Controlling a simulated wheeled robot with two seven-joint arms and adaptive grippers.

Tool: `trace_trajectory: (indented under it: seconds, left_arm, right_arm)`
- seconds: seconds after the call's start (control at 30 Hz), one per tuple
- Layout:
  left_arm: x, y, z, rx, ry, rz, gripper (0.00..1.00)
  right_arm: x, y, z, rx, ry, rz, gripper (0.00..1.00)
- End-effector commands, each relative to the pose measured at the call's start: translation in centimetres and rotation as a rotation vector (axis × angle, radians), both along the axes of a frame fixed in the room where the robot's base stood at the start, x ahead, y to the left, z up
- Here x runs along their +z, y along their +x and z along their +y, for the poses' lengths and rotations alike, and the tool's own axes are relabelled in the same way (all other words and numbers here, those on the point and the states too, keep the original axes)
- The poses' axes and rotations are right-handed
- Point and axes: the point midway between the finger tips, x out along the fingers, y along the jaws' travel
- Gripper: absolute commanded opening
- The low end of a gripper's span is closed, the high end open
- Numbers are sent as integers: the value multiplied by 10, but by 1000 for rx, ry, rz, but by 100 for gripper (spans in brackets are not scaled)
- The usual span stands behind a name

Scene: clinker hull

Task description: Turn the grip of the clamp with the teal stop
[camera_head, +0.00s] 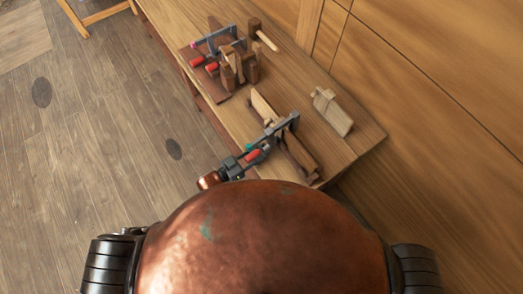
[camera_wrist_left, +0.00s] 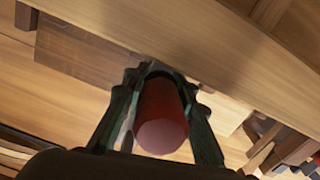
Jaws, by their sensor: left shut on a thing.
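The clamp with the teal stop (camera_head: 249,148) has a grey bar (camera_head: 283,125) lying across wooden pieces near the bench's front corner. Its red grip (camera_head: 253,155) shows beside the bar, towards me. My left gripper (camera_head: 241,164) is at this grip. In the left wrist view the red grip (camera_wrist_left: 162,115) sits between the two dark fingers of my left gripper (camera_wrist_left: 160,82), its round end facing the camera. The fingers are shut on it. The teal stop cannot be made out in the wrist view. My right gripper is out of view.
Other clamps with red grips (camera_head: 211,67) lie further back on a brown board, one with a pink stop (camera_head: 193,45). A mallet (camera_head: 263,37) and a wooden block (camera_head: 332,110) are on the bench (camera_head: 352,140). Wooden panelling stands to the right; floor is open at left.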

Motion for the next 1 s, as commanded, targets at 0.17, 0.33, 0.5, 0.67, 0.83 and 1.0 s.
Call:
trace_trajectory:
  seconds: [0.17,0.33,0.5,0.67,0.83,1.0]
  left_arm:
    - [-1,0,1,8,40,-52,0]
    - [-1,0,2,19,109,-142,0]
    - [-2,1,2,29,188,-245,0]
    - [-2,0,3,38,256,-334,0]
    - [-2,1,3,44,313,-408,1]
    - [-2,1,3,49,348,-453,1]
  right_arm:
    - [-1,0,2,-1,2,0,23]
    - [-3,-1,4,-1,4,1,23]
    - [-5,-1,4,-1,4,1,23]
    - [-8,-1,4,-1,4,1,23]
    - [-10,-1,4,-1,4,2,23]
    - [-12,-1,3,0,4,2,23]
